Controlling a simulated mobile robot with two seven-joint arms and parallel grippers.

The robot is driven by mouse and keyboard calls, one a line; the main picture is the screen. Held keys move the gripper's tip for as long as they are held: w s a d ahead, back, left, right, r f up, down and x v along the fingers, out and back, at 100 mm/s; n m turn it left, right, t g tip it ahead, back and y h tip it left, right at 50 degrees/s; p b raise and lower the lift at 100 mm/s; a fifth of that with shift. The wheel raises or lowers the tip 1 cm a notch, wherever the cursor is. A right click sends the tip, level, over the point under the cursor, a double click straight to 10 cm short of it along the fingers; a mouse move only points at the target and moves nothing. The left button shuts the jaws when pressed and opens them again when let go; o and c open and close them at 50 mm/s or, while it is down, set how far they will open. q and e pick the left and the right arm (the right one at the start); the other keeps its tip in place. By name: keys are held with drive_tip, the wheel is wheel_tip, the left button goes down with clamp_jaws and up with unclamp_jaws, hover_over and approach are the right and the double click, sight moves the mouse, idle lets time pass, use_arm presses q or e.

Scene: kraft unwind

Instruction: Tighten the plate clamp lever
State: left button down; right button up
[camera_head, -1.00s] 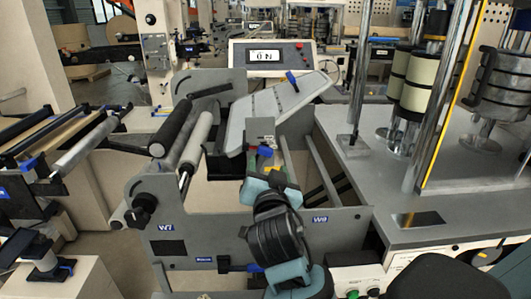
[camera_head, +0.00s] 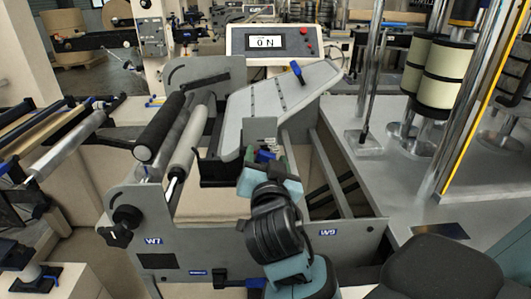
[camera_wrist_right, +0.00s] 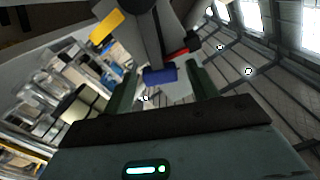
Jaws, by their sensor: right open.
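In the head view, my right gripper (camera_head: 265,164) is at the upright grey bracket (camera_head: 260,130) at the lower end of the tilted grey plate (camera_head: 275,98). A blue-ended part (camera_head: 266,155) shows just at its fingers. The right wrist view shows this blue end (camera_wrist_right: 160,75) between and just beyond the two open fingers of the gripper (camera_wrist_right: 162,84); contact cannot be told. A second blue-handled lever (camera_head: 296,71) stands at the plate's upper right edge, away from the gripper. I cannot tell which is the plate clamp lever. My left gripper is not in view.
A black roller (camera_head: 170,125) and a pale roller (camera_head: 188,147) lie left of the plate. A display box reading 0 N (camera_head: 268,41) stands behind. Steel posts and a grey deck (camera_head: 405,190) are on the right. The wrist view shows yellow (camera_wrist_right: 107,28) and red (camera_wrist_right: 177,54) parts nearby.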

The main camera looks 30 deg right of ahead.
drive_tip(key=shift+w+d, duration=0.1)
drive_tip(key=shift+w, duration=0.05)
drive_tip(key=shift+c, duration=1)
clamp_jaws()
